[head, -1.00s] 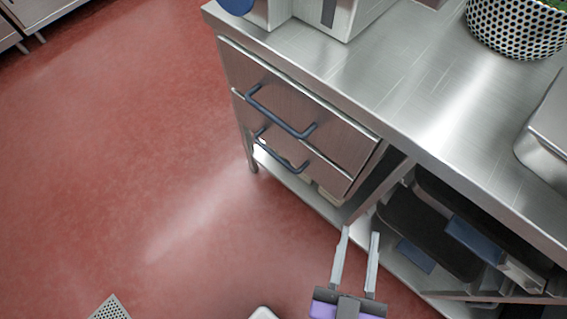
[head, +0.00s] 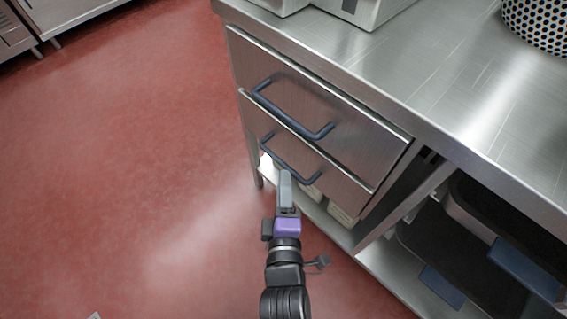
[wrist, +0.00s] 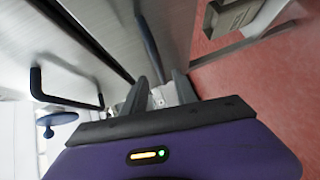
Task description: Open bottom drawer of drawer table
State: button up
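The drawer table (head: 400,95) has two stacked steel drawers with dark blue bar handles. The bottom drawer (head: 335,178) looks shut, and its handle (head: 288,158) runs slantwise across its front. My gripper (head: 285,175) is at the lower side of this handle, seen edge-on in the head view. In the wrist view my two fingers (wrist: 160,80) are apart, and the bottom handle (wrist: 150,45) appears as a dark bar ending between their tips. I cannot tell whether they touch it. The top drawer handle (wrist: 65,98) is at the left in the wrist view.
The top drawer (head: 310,105) is shut above. An open shelf with dark trays (head: 480,240) is to the right. Pale containers (head: 342,212) sit on the shelf beneath the drawers. Red floor (head: 130,180) is clear to the left.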

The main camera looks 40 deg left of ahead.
aim_at(284, 163)
jog(key=b+x, duration=0.2)
jog(key=x, duration=0.4)
jog(key=shift+w+a+f+b, duration=0.1)
jog(key=shift+w+a+b, duration=0.1)
jog(key=shift+w+b, duration=0.15)
grip_shut()
dwell(1.1)
